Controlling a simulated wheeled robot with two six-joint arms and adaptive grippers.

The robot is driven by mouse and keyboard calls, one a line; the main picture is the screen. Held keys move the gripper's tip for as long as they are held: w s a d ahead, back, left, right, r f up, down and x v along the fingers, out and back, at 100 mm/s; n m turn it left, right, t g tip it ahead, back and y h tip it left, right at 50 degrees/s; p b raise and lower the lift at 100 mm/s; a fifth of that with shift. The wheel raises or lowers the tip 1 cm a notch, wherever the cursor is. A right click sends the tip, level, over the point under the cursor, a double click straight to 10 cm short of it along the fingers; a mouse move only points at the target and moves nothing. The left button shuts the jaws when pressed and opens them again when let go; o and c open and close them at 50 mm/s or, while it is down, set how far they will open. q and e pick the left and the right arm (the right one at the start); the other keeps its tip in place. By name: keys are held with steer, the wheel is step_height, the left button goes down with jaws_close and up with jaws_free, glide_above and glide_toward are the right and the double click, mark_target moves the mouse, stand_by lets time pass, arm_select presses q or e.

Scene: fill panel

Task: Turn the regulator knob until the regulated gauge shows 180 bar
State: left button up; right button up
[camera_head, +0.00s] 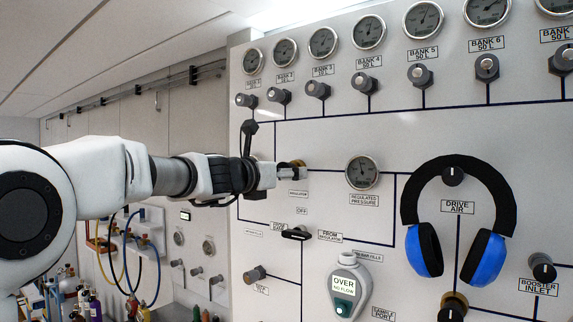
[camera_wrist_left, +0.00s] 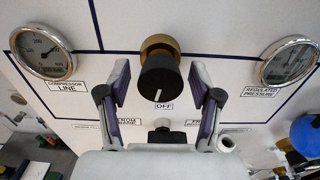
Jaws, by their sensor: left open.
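The regulator knob (camera_wrist_left: 160,80) is black on a brass collar; its white mark points down toward the OFF label. In the head view, part of its brass (camera_head: 298,163) shows past my gripper. My left gripper (camera_wrist_left: 160,73) is open, one finger on each side of the knob, with visible gaps; whether the tips reach past its face is unclear. In the head view my left gripper (camera_head: 270,175) is at the panel, covering most of the knob. The regulated pressure gauge (camera_head: 362,172) is right of the knob, also in the wrist view (camera_wrist_left: 289,62); its reading is too small to tell.
A selector handle (camera_head: 296,234) sits below the knob. The compressor line gauge (camera_wrist_left: 43,52) is at left. Blue and black headphones (camera_head: 485,258) hang right of the regulated gauge. A grey-white device (camera_head: 347,285) with a green button is lower down. Bank gauges and knobs line the top.

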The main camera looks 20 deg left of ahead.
arm_select(q)
steer(key=shift+w, duration=0.15)
steer(key=shift+s+r, duration=0.1)
steer(key=shift+s, duration=0.25)
steer(key=c, duration=1.2)
steer(key=shift+o, duration=0.2)
steer(key=shift+n, duration=0.3)
steer(key=o, duration=0.9)
steer(key=shift+c, duration=0.2)
steer(key=o, duration=0.3)
steer(key=shift+w, duration=0.25)
